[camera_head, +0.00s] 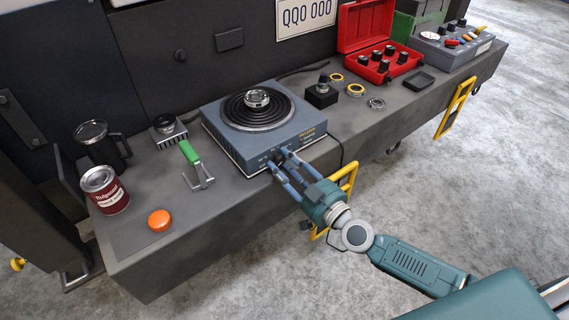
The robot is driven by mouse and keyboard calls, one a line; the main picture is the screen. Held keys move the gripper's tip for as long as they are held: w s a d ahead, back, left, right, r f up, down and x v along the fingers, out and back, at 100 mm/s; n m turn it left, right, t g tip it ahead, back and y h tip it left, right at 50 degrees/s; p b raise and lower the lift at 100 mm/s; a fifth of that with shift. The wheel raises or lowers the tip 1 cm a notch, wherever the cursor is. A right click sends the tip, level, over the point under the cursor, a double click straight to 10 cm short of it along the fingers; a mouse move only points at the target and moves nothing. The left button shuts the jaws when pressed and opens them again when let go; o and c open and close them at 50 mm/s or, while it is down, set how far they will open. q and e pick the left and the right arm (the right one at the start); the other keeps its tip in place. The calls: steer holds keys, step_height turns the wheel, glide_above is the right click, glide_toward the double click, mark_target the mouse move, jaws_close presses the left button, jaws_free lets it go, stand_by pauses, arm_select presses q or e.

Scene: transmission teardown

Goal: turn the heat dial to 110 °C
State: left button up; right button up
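The hot plate (222,133) is a blue-grey box on the bench with a round black ringed top, and a small metal part (257,97) sits on its middle. Its front face carries small markings and the heat dial (278,160), a small dark shape mostly hidden by my fingers. I cannot tell whether the fingertips touch the dial. The dial's setting is too small to read. My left gripper is not in view.
A black block (321,94), rings (355,90) and a red case (362,40) are right. A yellow handle (348,178) juts from the bench front beside my gripper.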

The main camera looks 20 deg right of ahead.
jaws_close()
stand_by(0.3)
